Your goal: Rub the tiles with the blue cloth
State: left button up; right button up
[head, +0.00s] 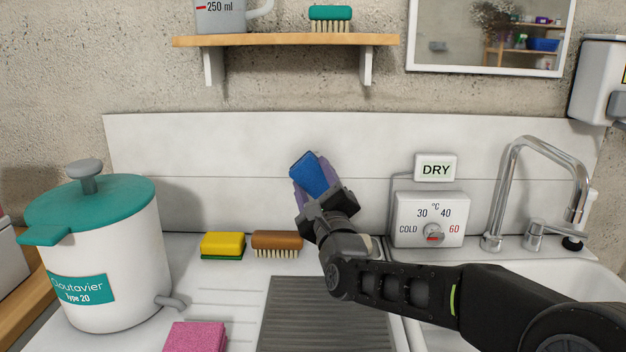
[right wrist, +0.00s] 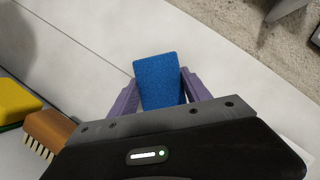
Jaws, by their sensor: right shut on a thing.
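The blue cloth (head: 309,174) is a small folded pad in front of the white tiles (head: 235,150) of the back wall. My right gripper (head: 315,185) is shut on it, with a purple finger on each side. The cloth also shows in the right wrist view (right wrist: 159,82) between the fingers of the right gripper (right wrist: 157,95), over the tiles (right wrist: 85,65). I cannot tell whether the cloth touches the tiles. My left gripper is not in view.
A yellow-green sponge (head: 222,245) and a brown brush (head: 277,243) lie at the tiles' foot. A white pot with teal lid (head: 90,205) stands left, a pink sponge (head: 195,337) in front. Right are a temperature box (head: 430,218), DRY sign (head: 435,168) and tap (head: 500,190). A shelf (head: 290,40) hangs above.

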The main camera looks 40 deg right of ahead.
jog(key=shift+w+d+b, duration=0.6)
jog(key=shift+w+b, duration=0.05)
jog(key=shift+w, duration=0.15)
dwell(0.5)
jog(key=s+d+b, duration=0.1)
jog(key=d+b, duration=0.1)
jog(key=b, duration=0.1)
jog(key=shift+s+f, duration=0.2)
jog(key=shift+s, duration=0.2)
jog(key=shift+s+d+r+b, duration=0.1)
jog(key=shift+s+d+b, duration=0.25)
jog(key=shift+d+b, duration=0.15)
jog(key=shift+r, duration=0.1)
jog(key=shift+d+b, duration=0.1)
jog(key=shift+b, duration=0.55)
